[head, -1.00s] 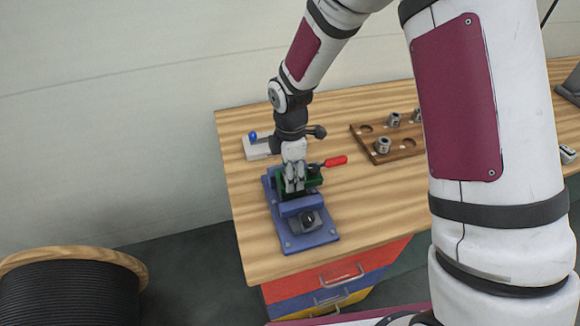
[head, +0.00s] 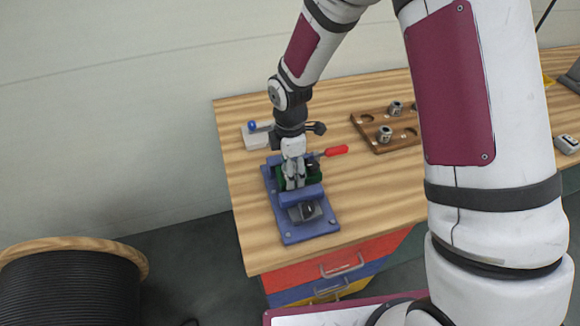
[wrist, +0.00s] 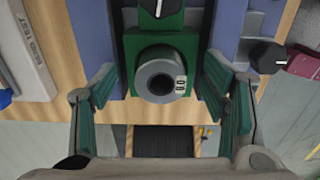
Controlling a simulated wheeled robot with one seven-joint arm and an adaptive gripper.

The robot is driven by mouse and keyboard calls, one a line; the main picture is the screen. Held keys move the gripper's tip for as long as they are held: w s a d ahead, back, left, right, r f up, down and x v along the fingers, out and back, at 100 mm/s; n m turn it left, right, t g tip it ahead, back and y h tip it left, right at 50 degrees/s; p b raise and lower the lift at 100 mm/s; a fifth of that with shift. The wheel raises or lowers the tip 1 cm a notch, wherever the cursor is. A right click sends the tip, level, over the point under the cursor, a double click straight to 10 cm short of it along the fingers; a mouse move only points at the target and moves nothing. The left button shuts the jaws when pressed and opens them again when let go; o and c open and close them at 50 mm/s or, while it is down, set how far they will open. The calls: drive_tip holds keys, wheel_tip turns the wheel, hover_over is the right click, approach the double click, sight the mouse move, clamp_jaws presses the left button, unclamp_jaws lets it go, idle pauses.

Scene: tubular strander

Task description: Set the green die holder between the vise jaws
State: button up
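In the head view the blue vise (head: 312,230) stands at the table's near left corner, and the holder (head: 283,183) is mostly hidden behind my fingers and the front jaw. My gripper (head: 294,184) points down over the vise. In the wrist view its teal finger pads (wrist: 160,82) stand apart on either side of the holder, with small gaps showing.
A red-handled lever (head: 336,151) sticks out right of the vise. A white box with a blue knob (head: 252,126) lies behind it. A wooden tray (head: 373,139) with metal dies is at the right. A cable spool (head: 70,287) stands on the floor at left.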

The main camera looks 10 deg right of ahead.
drive_tip(key=shift+s+f, duration=0.1)
drive_tip(key=s+d+r+m+t, duration=0.1)
drive_tip(key=s+d+r+m, duration=0.1)
drive_tip(key=r, duration=0.8)
drive_tip(key=s+d+r+m+t, duration=0.1)
drive_tip(key=d+r+m, duration=0.2)
drive_tip(key=r, duration=0.8)
drive_tip(key=s+d+r+m+t, duration=0.1)
drive_tip(key=s+d+r+m, duration=0.3)
drive_tip(key=s+m, duration=0.3)
drive_tip(key=s+d+r+m+t, duration=0.2)
drive_tip(key=s+d+r+m, duration=0.3)
drive_tip(key=s, duration=0.6)
wheel_tip(320, 180, up, 2)
drive_tip(key=m, duration=0.3)
drive_tip(key=shift+s+r+t, duration=0.15)
drive_tip(key=shift+r+t, duration=0.05)
drive_tip(key=shift+t, duration=0.1)
